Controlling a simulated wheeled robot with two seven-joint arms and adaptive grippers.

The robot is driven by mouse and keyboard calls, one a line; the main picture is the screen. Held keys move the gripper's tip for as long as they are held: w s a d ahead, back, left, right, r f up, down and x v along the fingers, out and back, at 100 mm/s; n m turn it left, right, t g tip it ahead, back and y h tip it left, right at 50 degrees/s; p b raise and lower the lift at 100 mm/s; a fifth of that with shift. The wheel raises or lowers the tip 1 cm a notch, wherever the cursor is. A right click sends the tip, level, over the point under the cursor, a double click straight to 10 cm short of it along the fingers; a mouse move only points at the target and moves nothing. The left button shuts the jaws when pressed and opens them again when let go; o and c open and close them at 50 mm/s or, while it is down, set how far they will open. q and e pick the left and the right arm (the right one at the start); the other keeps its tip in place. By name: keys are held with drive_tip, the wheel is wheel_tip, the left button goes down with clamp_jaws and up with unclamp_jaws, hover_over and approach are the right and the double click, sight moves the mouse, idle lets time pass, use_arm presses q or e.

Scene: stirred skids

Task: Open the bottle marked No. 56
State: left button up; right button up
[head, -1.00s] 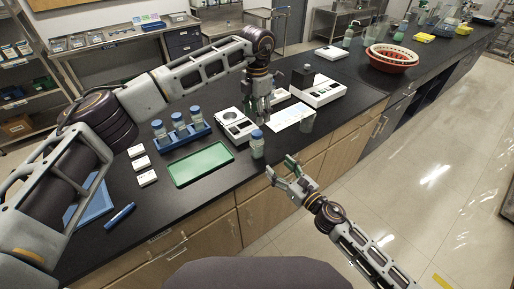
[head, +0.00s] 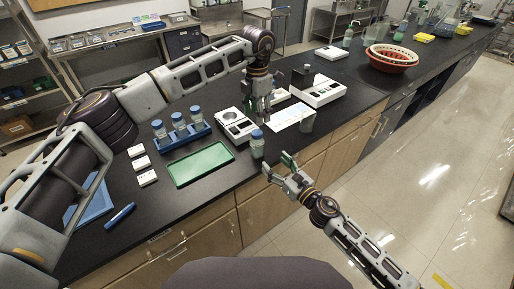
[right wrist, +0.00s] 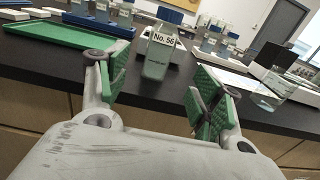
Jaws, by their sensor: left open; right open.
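The bottle marked No. 56 (head: 257,149) stands upright near the front edge of the black counter, its blue cap on in the head view. My left gripper (head: 261,108) is open and empty, pointing down above the counter behind the bottle.
A green tray (head: 201,164) lies left of the bottle. A blue rack (head: 184,140) holds several blue-capped bottles. A clear beaker (head: 307,123) stands to the right, near a white sheet (head: 287,117). White instruments (head: 318,91) stand behind.

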sight(260, 149)
drive_tip(key=shift+x, duration=5.9)
drive_tip(key=shift+s, duration=0.1)
clamp_jaws()
